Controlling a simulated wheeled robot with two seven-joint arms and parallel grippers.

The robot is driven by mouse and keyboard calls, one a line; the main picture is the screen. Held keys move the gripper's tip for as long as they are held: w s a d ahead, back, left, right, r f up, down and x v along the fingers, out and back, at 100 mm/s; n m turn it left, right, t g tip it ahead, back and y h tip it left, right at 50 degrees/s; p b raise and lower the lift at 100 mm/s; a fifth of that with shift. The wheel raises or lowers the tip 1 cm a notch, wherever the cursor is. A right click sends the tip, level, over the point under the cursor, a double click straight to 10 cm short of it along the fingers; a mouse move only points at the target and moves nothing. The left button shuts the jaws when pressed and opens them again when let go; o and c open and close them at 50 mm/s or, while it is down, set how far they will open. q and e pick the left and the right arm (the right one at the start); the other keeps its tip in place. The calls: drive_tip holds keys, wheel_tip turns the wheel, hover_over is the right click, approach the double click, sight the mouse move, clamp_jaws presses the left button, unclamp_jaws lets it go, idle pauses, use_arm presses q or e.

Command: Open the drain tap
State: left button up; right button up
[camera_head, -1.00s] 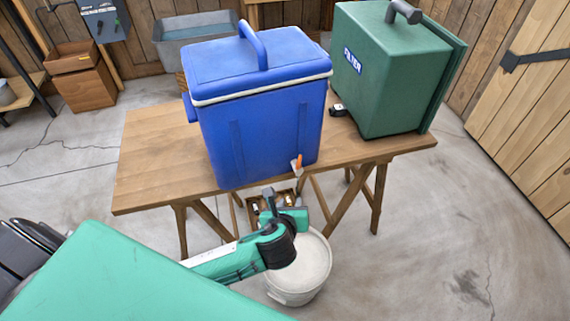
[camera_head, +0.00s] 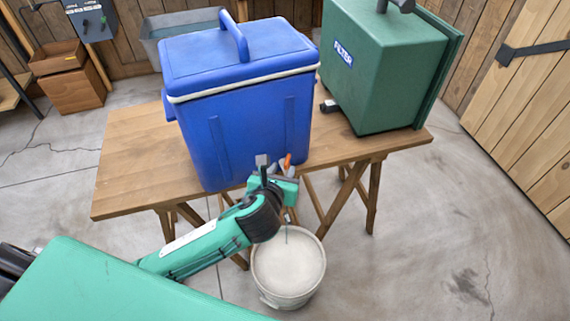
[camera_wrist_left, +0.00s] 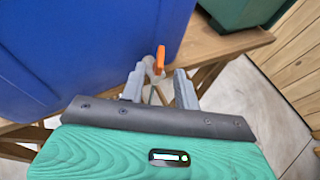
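The tap has an orange lever (camera_head: 288,160) and sits low on the front of the blue cooler (camera_head: 245,140). The lever stands up, slightly tilted. My left gripper (camera_head: 273,166) is at the tap, its fingers apart. In the left wrist view the fingers of my left gripper (camera_wrist_left: 160,84) flank the pale tap body, and the orange lever (camera_wrist_left: 161,58) rises just beyond them. Whether a finger touches the tap I cannot tell. A white bucket (camera_head: 263,290) stands on the floor below; a thin greenish line shows over it, possibly liquid. My right gripper is out of view.
The cooler stands on a wooden trestle table (camera_head: 125,185). A green box marked FILTER (camera_head: 385,80) stands at the table's right. A grey tub (camera_head: 150,50) and brown boxes (camera_head: 72,90) are behind. The floor to the right is clear.

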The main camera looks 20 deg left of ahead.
sight(285, 165)
use_arm(q)
drive_tip(key=shift+x, duration=1.9)
